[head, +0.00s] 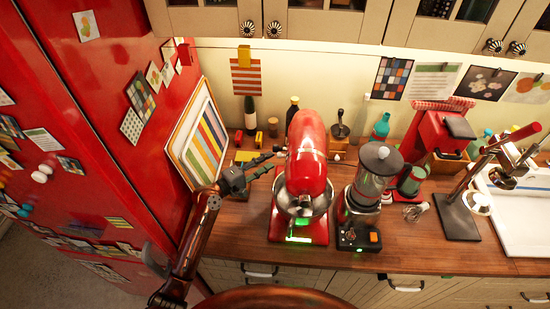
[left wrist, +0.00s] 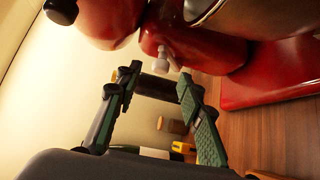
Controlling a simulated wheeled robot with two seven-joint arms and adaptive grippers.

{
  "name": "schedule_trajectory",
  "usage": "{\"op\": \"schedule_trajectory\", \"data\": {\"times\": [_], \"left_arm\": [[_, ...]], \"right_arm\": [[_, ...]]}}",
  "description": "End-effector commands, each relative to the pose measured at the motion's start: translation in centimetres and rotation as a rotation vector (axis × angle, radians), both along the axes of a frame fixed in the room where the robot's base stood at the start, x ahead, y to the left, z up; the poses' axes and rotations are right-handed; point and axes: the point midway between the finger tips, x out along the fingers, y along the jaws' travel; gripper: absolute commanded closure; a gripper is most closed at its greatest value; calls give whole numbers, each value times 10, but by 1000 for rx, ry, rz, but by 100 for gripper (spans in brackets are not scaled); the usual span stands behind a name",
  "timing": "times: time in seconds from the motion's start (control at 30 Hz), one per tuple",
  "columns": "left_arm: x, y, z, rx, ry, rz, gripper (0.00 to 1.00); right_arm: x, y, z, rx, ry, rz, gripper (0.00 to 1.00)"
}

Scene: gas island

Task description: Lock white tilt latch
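The red stand mixer (head: 308,150) stands on the wooden counter with its metal bowl (head: 302,201) under the head. In the left wrist view, the white tilt latch (left wrist: 162,60) sticks out from the mixer's red side (left wrist: 190,45). The latch is hidden in the head view. My left gripper (head: 270,162) is at the left side of the mixer, pointing towards it. In the left wrist view, its two fingers (left wrist: 158,82) are apart and empty, with the latch just beyond and between the tips. I cannot tell whether they touch it. My right gripper is not in view.
A blender (head: 372,180) stands close to the mixer's right. Bottles (head: 250,115) and small items are behind my left gripper. A striped board (head: 200,140) leans by the red fridge (head: 80,130). Some counter at the front left is bare.

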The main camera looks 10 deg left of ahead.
Motion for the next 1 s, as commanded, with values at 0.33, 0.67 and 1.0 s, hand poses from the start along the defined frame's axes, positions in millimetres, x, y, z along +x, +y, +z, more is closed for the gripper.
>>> {"op": "schedule_trajectory", "data": {"times": [0.33, 0.67, 1.0], "left_arm": [[25, -27, -3, 1, 1, -3, 65], [26, -29, -3, 1, 1, -5, 69], [26, -29, -3, 1, 1, -5, 92]], "right_arm": [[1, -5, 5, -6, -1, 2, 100], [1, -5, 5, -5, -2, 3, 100], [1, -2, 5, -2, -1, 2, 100]]}}
